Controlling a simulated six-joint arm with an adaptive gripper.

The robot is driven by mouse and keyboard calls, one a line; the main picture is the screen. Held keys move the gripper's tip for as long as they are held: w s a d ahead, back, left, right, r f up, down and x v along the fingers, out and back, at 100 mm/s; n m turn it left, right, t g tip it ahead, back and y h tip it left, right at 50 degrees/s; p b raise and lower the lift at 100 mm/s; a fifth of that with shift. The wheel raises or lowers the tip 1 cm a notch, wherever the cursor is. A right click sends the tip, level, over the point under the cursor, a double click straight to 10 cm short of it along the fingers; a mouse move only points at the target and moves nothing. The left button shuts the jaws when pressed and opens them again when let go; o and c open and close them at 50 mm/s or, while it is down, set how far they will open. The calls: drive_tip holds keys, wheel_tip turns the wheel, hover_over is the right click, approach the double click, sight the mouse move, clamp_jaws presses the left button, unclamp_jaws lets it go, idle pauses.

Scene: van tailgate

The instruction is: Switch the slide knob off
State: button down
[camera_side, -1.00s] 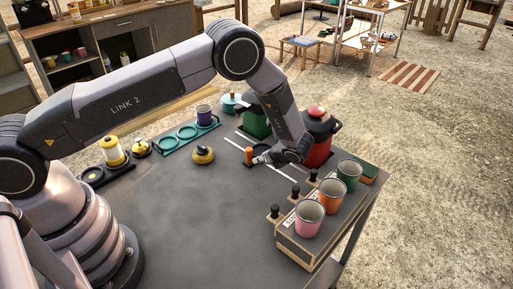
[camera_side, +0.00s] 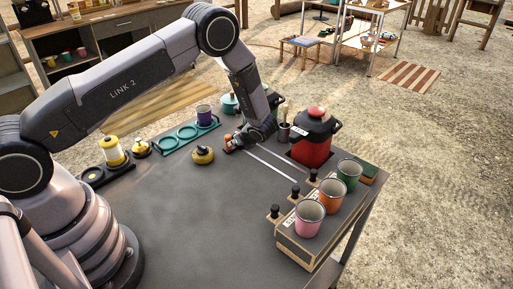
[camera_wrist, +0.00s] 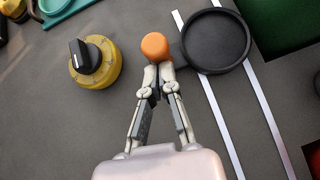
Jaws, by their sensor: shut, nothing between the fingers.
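The orange slide knob (camera_wrist: 155,46) is in the wrist view, right in front of my fingertips, beside a round black dish (camera_wrist: 216,41). The dish lies over two pale rails (camera_wrist: 204,85). My gripper (camera_wrist: 160,72) is shut and empty. Its fingertips are at the knob's near side and look to touch it; the exact contact is unclear. In the side view the knob (camera_side: 228,139) is near the far-left end of the rails (camera_side: 273,162), partly covered by my gripper (camera_side: 237,142). The dish is largely hidden there.
A yellow dial with a black pointer (camera_wrist: 95,62) stands left of the knob; it also shows in the side view (camera_side: 203,155). A red pot (camera_side: 312,140) and a utensil holder (camera_side: 284,133) stand to the right. Cups sit on a box (camera_side: 308,251) at the front right. The middle tabletop is clear.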

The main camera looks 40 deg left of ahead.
drive_tip(key=shift+a, duration=0.95)
drive_tip(key=shift+d, duration=0.45)
drive_tip(key=d, duration=0.3)
drive_tip(key=shift+s+d, duration=0.15)
drive_tip(key=shift+s, duration=0.1)
drive_tip(key=v, duration=1)
